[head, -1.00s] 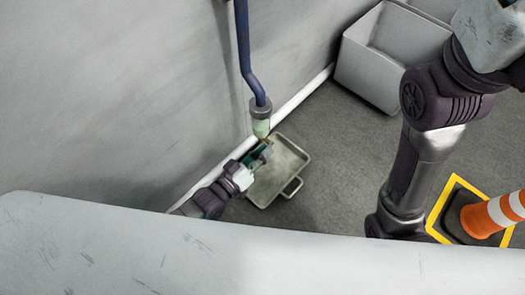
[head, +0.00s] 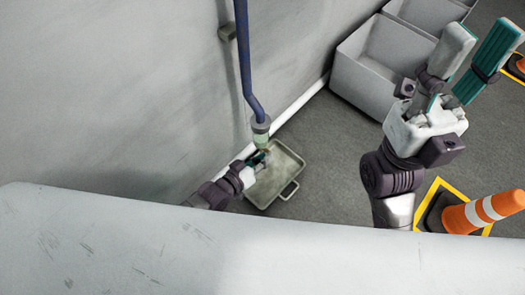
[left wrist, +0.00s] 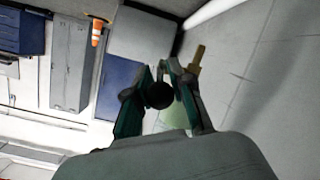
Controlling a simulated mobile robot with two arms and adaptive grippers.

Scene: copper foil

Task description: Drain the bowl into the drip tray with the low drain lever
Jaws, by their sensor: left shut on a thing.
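The pale green bowl (head: 261,132) hangs at the lower end of a blue pipe (head: 245,75) by the wall. My left gripper (head: 262,157) is at the bowl's underside, above the tray. In the left wrist view its fingers (left wrist: 160,88) are shut around a dark round knob (left wrist: 158,96), apparently the drain lever's end. A brass piece (left wrist: 197,59) and the green bowl (left wrist: 173,119) show beside it. The rest of the lever is hidden. My right gripper (head: 484,38) is raised, open and empty.
Grey bins (head: 372,80) stand along the wall behind my right arm. Grey floor is clear between tray and bins. A pale surface (head: 130,240) crosses the foreground.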

